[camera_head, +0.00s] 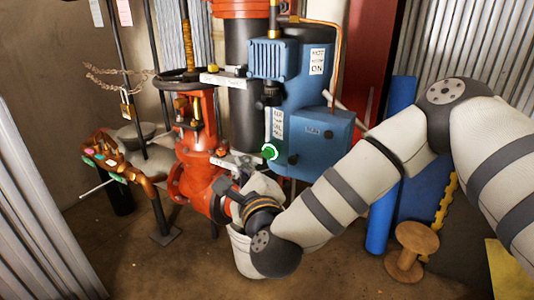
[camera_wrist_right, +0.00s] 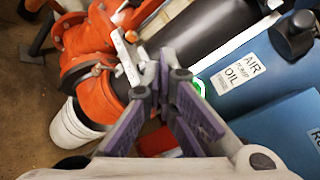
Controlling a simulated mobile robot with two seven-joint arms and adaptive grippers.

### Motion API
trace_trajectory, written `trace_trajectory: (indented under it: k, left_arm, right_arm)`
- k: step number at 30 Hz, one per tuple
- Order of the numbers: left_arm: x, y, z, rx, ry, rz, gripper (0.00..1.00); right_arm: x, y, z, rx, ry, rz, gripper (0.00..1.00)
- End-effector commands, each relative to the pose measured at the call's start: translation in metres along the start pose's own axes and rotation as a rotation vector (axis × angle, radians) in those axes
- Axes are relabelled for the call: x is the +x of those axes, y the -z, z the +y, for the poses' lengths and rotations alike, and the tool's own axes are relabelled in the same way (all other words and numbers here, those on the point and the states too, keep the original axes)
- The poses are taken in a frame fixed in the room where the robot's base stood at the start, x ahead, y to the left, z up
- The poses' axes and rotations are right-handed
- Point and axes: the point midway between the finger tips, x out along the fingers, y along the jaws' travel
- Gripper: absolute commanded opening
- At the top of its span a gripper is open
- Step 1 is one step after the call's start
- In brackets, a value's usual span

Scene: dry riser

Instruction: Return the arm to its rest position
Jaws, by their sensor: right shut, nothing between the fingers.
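My right arm (camera_head: 325,205) reaches in from the right in the head view, bent at the elbow, with its wrist low in front of the pipework. My right gripper (camera_head: 238,178) is close to the red valve body (camera_head: 192,155) and the dark vertical pipe (camera_head: 240,100). In the right wrist view, the fingers (camera_wrist_right: 158,72) are together with nothing between them. Their tips overlap a grey metal lever (camera_wrist_right: 127,55) in the picture; I cannot tell whether they touch it. My left gripper is not in view.
A blue machine (camera_head: 315,130) with a green-ringed button (camera_head: 270,151) stands beside the gripper. A white bucket (camera_head: 245,258) is below the wrist. A wooden spool (camera_head: 412,250) and blue rolls (camera_head: 380,220) are at the right. Open floor (camera_head: 150,265) lies at the front left.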

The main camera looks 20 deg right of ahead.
Motion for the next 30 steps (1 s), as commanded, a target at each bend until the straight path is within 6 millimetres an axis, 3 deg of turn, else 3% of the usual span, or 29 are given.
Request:
trace_trajectory:
  k: [14,16,18,20,23,24,26,27,30]
  left_arm:
    - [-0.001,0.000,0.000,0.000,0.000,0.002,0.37]
    - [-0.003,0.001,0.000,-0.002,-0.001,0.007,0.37]
    - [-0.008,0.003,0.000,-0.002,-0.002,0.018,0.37]
    - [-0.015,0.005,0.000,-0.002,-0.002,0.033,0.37]
    - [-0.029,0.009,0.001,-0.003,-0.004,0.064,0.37]
    - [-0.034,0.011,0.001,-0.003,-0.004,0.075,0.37]
    - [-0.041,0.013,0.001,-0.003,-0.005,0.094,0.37]
    - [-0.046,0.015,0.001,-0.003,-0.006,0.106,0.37]
    - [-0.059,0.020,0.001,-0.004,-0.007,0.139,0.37]
  right_arm:
    - [-0.004,-0.002,0.003,-0.001,0.000,0.002,0.00]
    - [-0.007,0.001,0.011,-0.037,-0.029,0.002,0.00]
    - [-0.022,0.013,0.039,-0.158,-0.127,0.001,0.00]
    - [-0.045,0.031,0.075,-0.330,-0.266,-0.010,0.00]
    - [-0.107,0.077,0.136,-0.668,-0.551,-0.066,0.00]
    - [-0.136,0.097,0.155,-0.795,-0.667,-0.101,0.00]
    - [-0.183,0.128,0.176,-0.978,-0.842,-0.167,0.00]
    - [-0.216,0.149,0.184,-1.091,-0.957,-0.220,0.00]
    - [-0.302,0.198,0.188,-1.342,-1.246,-0.388,0.00]
